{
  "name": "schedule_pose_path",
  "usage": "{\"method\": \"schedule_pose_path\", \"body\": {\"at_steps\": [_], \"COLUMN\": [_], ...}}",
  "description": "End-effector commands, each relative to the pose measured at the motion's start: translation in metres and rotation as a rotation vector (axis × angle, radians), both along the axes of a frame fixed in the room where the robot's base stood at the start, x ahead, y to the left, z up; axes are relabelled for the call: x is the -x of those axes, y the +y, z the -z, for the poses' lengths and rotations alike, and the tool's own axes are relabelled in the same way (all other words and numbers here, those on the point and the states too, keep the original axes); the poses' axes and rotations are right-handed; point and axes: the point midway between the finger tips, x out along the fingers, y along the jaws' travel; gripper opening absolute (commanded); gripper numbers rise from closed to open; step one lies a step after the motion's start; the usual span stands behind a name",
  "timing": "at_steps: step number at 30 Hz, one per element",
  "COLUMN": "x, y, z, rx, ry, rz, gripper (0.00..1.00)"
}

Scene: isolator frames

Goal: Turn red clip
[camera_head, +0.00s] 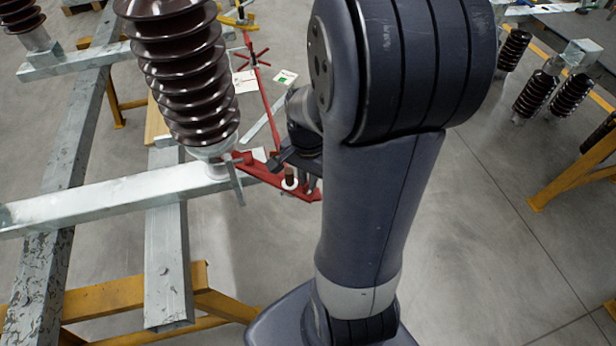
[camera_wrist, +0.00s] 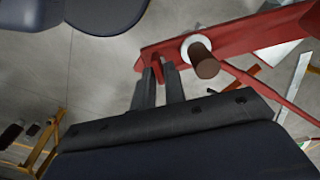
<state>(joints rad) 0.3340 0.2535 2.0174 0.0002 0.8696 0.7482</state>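The red clip (camera_wrist: 241,40) is a long flat red bar with a brown pin in a white collar (camera_wrist: 203,60) near its end. In the head view the red clip (camera_head: 304,193) sticks out at the foot of a brown ribbed insulator, at the end of a grey beam. My gripper (camera_wrist: 160,70) has its two dark fingers close together at the clip's end, left of the pin in the wrist view. A narrow red part shows between the fingertips. In the head view my gripper (camera_head: 305,172) is partly hidden by my arm.
The brown insulator (camera_head: 185,75) stands upright on the grey beam (camera_head: 110,200), close left of my gripper. A red rod (camera_head: 262,95) runs away behind the clip. Yellow stands (camera_head: 110,298) support the frame. Open floor (camera_head: 480,260) lies to the right.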

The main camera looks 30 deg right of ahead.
Motion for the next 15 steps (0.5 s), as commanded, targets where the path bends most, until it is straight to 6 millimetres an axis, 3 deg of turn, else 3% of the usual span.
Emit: {"method": "schedule_pose_path", "body": {"at_steps": [6,15], "x": [0.0001,-0.0002], "y": [0.0,-0.0001], "z": [0.0,-0.0046], "rx": [0.0,0.0], "ry": [0.0,-0.001], "rz": [-0.001,-0.002], "gripper": [0.29,0.29]}}
